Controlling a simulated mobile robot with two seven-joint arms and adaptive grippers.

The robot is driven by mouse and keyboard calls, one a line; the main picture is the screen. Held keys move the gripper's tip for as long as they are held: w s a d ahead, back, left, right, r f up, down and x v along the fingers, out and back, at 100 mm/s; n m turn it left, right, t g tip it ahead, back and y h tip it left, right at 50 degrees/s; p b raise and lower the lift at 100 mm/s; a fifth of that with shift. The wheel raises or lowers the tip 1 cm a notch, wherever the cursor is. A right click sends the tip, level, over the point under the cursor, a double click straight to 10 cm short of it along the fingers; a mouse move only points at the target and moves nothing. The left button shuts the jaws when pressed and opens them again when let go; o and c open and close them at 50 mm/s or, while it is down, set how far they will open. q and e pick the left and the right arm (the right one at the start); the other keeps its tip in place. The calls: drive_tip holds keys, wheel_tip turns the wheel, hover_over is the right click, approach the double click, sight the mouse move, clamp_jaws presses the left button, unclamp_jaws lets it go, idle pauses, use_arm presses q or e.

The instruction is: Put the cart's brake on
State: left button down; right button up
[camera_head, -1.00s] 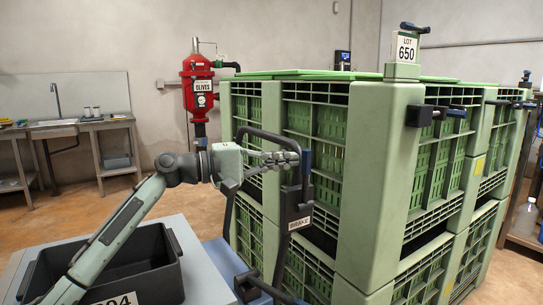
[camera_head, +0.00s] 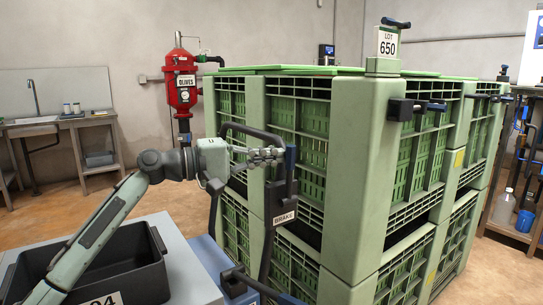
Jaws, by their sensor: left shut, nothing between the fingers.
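The cart (camera_head: 205,248) has a blue deck and a dark upright handle frame (camera_head: 267,245). A dark plate with a white BRAKE label (camera_head: 285,217) is on that frame. A dark lever with a blue grip (camera_head: 290,160) stands upright above the label. My left gripper (camera_head: 280,157) is shut and empty, its fingertips right beside the blue grip. I cannot tell whether they touch it. My right gripper is not in view.
Green slatted bins (camera_head: 350,215) stacked behind the cart fill the middle and right. A black tub (camera_head: 110,265) sits on a grey surface at lower left. A red OLIVES tank (camera_head: 182,85) is on the back wall. Open floor shows at left.

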use_arm(q)
drive_tip(key=s+d+f+m+y+p, duration=0.2)
drive_tip(key=s+d+m, duration=0.1)
drive_tip(key=m, duration=0.3)
drive_tip(key=s+d+f+m+t+y+p, duration=0.1)
drive_tip(key=s+d+f+m+p, duration=0.1)
drive_tip(key=s+m, duration=0.4)
drive_tip(key=shift+d+f+m+t+y, duration=0.3)
drive_tip(key=shift+d+f+y, duration=0.15)
drive_tip(key=shift+d, duration=0.4)
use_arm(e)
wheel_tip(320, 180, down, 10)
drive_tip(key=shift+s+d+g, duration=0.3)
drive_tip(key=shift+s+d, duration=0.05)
use_arm(q)
drive_tip(key=shift+s, duration=0.1)
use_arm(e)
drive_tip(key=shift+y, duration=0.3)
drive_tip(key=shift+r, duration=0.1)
